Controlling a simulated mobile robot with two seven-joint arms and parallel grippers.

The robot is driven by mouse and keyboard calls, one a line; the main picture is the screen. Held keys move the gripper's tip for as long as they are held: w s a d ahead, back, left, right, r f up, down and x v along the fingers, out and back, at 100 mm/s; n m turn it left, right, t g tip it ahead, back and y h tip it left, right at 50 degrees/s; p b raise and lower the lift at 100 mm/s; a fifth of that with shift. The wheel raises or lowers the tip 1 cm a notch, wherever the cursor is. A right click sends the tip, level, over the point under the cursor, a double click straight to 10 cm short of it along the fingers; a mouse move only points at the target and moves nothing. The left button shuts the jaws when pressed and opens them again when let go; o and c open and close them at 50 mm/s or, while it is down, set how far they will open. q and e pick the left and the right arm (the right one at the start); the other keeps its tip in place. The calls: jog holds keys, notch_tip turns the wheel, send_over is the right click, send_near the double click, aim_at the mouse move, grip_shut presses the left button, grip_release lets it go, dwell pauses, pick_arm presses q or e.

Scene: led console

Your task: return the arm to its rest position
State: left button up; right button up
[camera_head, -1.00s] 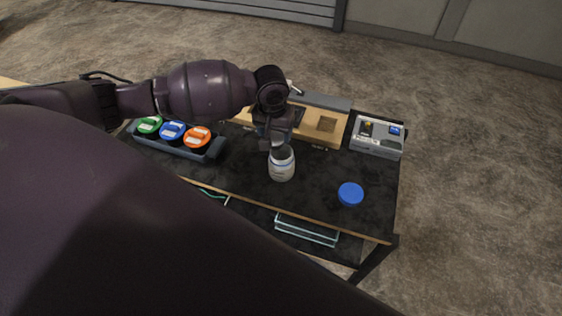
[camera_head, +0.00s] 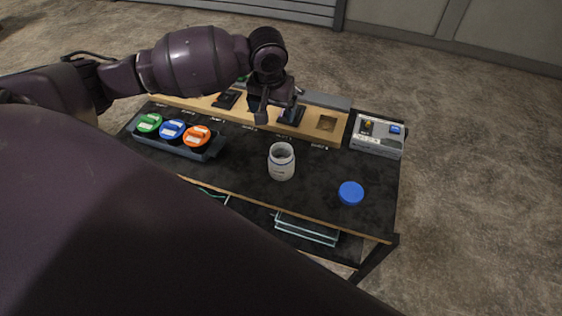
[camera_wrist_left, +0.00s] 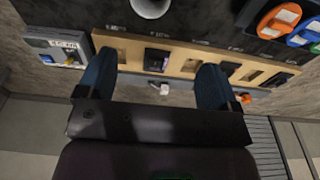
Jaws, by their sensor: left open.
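My left arm (camera_head: 195,62) reaches in from the left in the head view. Its gripper (camera_head: 277,112) is open and empty, above the wooden console strip and behind the white jar. In the left wrist view the two fingers (camera_wrist_left: 155,78) are spread apart with nothing between them. The open white jar (camera_head: 281,163) stands upright on the black table, apart from the gripper; its lower part shows at the top of the left wrist view (camera_wrist_left: 151,6). A blue lid (camera_head: 351,193) lies on the table to the right of the jar. My right gripper is not in view.
A tray (camera_head: 215,149) holds green, blue and orange lidded jars at the left. The wooden console (camera_head: 205,103) with dark sockets runs along the back. A grey box (camera_head: 377,137) stands at the back right. The table around the white jar is clear.

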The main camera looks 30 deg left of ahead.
pick_arm(q)
jog(key=shift+s+r, duration=0.15)
jog(key=shift+r, duration=1.05)
jog(key=shift+d, duration=0.1)
jog(key=w+d+r+m+t+h, duration=0.2)
jog(key=w+d+m+t+h, duration=0.3)
jog(key=w+d+m+t, duration=0.4)
jog(key=s+a+f+n+y+b, duration=0.1)
jog(key=s+a+f+n+y, duration=0.1)
jog(key=s+f, duration=1.1)
jog(key=s+a+f+n+t+y+b, duration=0.1)
jog(key=s+a+f+n+y, duration=0.1)
jog(key=s+f, duration=1.1)
jog(key=shift+s+a+f+n+y+b, duration=0.35)
jog(key=shift+s+a+n, duration=0.2)
jog(key=shift+s, duration=0.2)
